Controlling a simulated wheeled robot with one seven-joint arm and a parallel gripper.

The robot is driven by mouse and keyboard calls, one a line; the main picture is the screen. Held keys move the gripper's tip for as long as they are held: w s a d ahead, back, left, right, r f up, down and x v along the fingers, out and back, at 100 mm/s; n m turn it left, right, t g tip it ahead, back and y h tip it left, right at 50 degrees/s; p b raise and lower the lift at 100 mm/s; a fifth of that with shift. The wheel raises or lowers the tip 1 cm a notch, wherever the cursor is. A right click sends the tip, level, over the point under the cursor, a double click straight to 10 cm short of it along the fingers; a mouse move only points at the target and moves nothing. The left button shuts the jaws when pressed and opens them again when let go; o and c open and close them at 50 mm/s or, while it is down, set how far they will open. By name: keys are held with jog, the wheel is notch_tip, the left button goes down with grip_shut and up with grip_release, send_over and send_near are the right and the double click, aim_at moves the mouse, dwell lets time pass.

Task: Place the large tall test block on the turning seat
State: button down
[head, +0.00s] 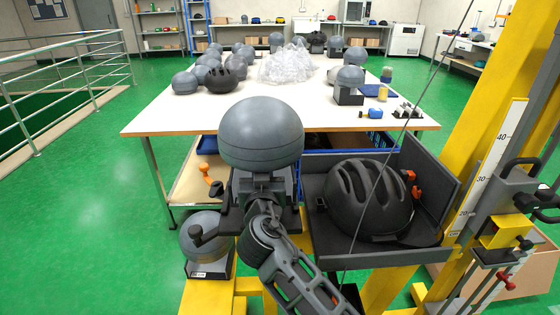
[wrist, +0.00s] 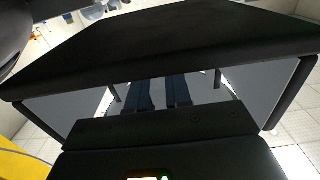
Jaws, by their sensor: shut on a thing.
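The large tall test block appears to be the big grey dome-shaped head block (head: 260,130) with thin seam lines, upright in the middle of the head view. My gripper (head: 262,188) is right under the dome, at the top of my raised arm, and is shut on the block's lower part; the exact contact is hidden. In the wrist view my gripper's fingers (wrist: 163,92) are partly seen below a broad black slab that fills the upper middle. I cannot clearly make out the turning seat; dark plates behind my wrist are mostly covered.
A black helmet (head: 368,198) lies in a dark open-sided box beside the yellow tower (head: 475,120). Another grey head block (head: 206,243) stands low at left. The white table (head: 165,118) behind bears several head blocks and clear plastic. Green floor is free at left.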

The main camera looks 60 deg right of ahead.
jog(key=shift+w+a+f, duration=0.15)
jog(key=shift+w+a, duration=0.2)
jog(key=shift+f, duration=2)
jog(key=shift+f, duration=0.1)
jog(key=c, duration=1.1)
grip_release()
jog(key=shift+f, duration=0.1)
jog(key=shift+o, duration=0.2)
jog(key=shift+s, duration=0.1)
jog(key=b+v, duration=0.3)
jog(key=v, duration=0.9)
